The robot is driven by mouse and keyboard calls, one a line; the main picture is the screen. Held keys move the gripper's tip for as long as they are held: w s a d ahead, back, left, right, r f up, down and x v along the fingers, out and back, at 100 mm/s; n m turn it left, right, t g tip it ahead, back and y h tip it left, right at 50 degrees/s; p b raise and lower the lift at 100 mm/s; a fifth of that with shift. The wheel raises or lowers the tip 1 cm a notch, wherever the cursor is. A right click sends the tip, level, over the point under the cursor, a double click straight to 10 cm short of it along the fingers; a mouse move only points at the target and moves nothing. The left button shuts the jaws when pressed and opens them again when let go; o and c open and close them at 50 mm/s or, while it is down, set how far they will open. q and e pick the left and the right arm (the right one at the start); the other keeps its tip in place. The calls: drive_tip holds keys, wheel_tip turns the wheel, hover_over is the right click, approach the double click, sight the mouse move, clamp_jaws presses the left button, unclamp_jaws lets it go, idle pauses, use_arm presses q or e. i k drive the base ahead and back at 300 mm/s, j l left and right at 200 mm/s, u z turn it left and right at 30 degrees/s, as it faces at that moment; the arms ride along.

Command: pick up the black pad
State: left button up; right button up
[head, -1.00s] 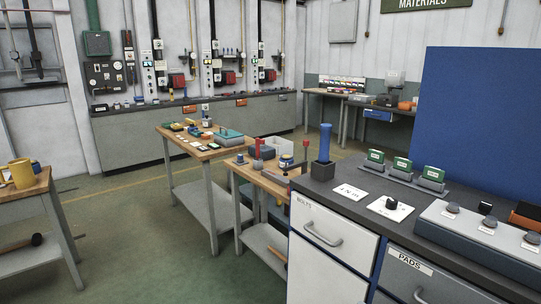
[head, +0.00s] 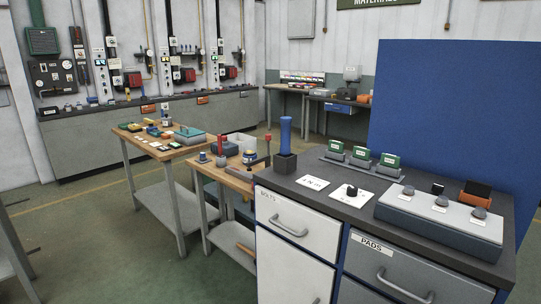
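No black thing here is clearly marked as a pad. A black-topped orange block (head: 475,194) sits at the back right of the dark counter, beside the blue panel. A small black block (head: 437,187) sits on or just behind the grey console. A small black knob-like piece (head: 351,190) stands on a white card. A closed grey drawer labelled PADS (head: 395,268) is in the front of the counter, and its inside is hidden. Neither of my grippers shows in the head view.
The counter (head: 325,195) also bears a blue-handled tool (head: 285,135) in a dark holder, several green-topped stamps (head: 361,157) and a grey console (head: 436,220) with knobs. A tall blue panel (head: 450,115) stands behind. Wooden workbenches (head: 150,148) stand left, with green floor around.

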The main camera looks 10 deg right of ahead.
sight(476, 188)
drive_tip(key=z, duration=1.65)
drive_tip(key=i+l, duration=0.1)
